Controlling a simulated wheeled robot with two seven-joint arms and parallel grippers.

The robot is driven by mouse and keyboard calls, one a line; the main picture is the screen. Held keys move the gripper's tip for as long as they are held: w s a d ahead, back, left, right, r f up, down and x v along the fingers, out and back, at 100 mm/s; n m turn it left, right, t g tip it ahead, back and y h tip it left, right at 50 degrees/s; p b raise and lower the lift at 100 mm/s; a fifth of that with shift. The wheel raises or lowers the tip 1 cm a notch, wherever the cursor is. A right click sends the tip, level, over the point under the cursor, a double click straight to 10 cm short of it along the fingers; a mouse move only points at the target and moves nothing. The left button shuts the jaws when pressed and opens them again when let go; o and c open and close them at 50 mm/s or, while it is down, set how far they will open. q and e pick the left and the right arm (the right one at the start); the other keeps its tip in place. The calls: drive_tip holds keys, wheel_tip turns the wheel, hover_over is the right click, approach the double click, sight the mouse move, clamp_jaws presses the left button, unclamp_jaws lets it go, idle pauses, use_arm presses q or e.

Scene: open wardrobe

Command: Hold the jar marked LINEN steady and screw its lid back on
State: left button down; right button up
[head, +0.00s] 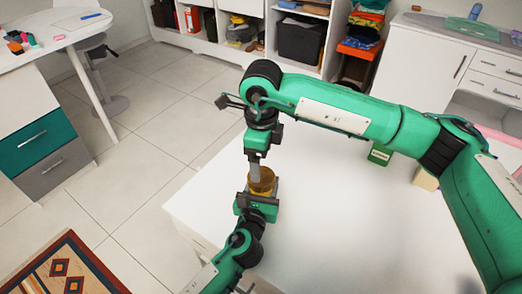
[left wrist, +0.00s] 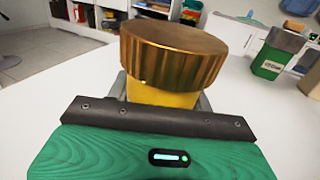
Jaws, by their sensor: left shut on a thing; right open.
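A yellow jar (left wrist: 160,92) with a wide ribbed golden-brown lid (left wrist: 175,52) on its top fills the middle of the left wrist view. No lettering on the jar can be made out. In the head view the jar's golden top (head: 263,180) shows near the table's left edge. My left gripper (head: 257,203) is shut on the jar's body from the near side. My right gripper (head: 255,171) is open and points down at the lid from above. Whether its fingers touch the lid cannot be told. Whether the lid is threaded on or only resting cannot be told.
The white table (head: 340,230) is mostly clear. A green container (head: 380,155) with a pale label stands at the back; it also shows in the left wrist view (left wrist: 272,62). A tan item (head: 425,180) is partly hidden behind my right arm. Shelves stand behind.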

sight(261, 191)
drive_tip(key=n, duration=0.5)
drive_tip(key=shift+r, duration=0.15)
drive_tip(key=n, duration=0.3)
drive_tip(key=shift+r, duration=0.1)
drive_tip(key=n, duration=0.6)
drive_tip(key=shift+r+n, duration=0.15)
drive_tip(key=shift+n, duration=0.15)
drive_tip(key=n, duration=0.6)
drive_tip(key=shift+r, duration=0.15)
drive_tip(key=n, duration=0.7)
drive_tip(key=shift+r, duration=0.15)
drive_tip(key=shift+f, duration=4)
